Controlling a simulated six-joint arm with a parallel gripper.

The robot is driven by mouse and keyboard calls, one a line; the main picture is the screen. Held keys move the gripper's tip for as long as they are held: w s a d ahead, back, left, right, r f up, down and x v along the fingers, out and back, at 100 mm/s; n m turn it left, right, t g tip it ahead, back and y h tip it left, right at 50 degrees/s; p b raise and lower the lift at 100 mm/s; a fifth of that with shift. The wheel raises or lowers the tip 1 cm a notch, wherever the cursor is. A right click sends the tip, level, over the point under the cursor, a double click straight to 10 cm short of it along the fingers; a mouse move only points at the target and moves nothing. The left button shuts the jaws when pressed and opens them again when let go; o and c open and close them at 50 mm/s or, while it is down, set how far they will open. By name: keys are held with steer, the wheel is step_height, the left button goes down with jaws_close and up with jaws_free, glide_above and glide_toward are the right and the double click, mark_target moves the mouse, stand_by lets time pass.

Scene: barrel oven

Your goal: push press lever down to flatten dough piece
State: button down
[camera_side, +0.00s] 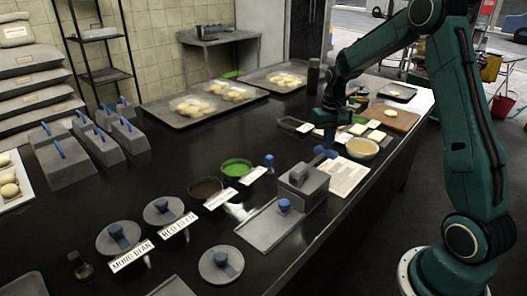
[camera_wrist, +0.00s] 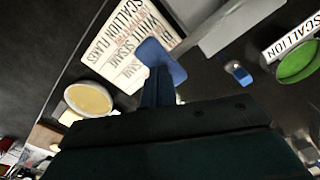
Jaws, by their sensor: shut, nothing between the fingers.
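The grey press (camera_side: 303,187) stands near the front edge of the dark counter, with a flat plate in front of it. Its lever ends in a blue handle (camera_side: 325,153), raised at the top right of the press. My gripper (camera_side: 330,136) is shut and empty, pointing down just above and behind this handle. In the wrist view the blue handle (camera_wrist: 166,62) lies right at the fingertips; whether they touch it I cannot tell. The grey press body (camera_wrist: 238,22) also shows there. I cannot make out a dough piece in the press.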

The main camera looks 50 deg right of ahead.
steer(key=shift+a+f, duration=0.1)
steer(key=shift+f, duration=1.2)
stand_by(1.7)
steer(key=shift+r, duration=0.15)
stand_by(0.4)
steer(key=shift+a+r, duration=0.2)
steer(key=shift+r, duration=1.25)
steer(key=shift+a+r, duration=0.2)
steer(key=shift+r, duration=1.25)
steer(key=shift+a+r, duration=0.2)
steer(key=shift+r, duration=1.35)
step_height(320, 180, up, 6)
steer(key=shift+f, duration=0.1)
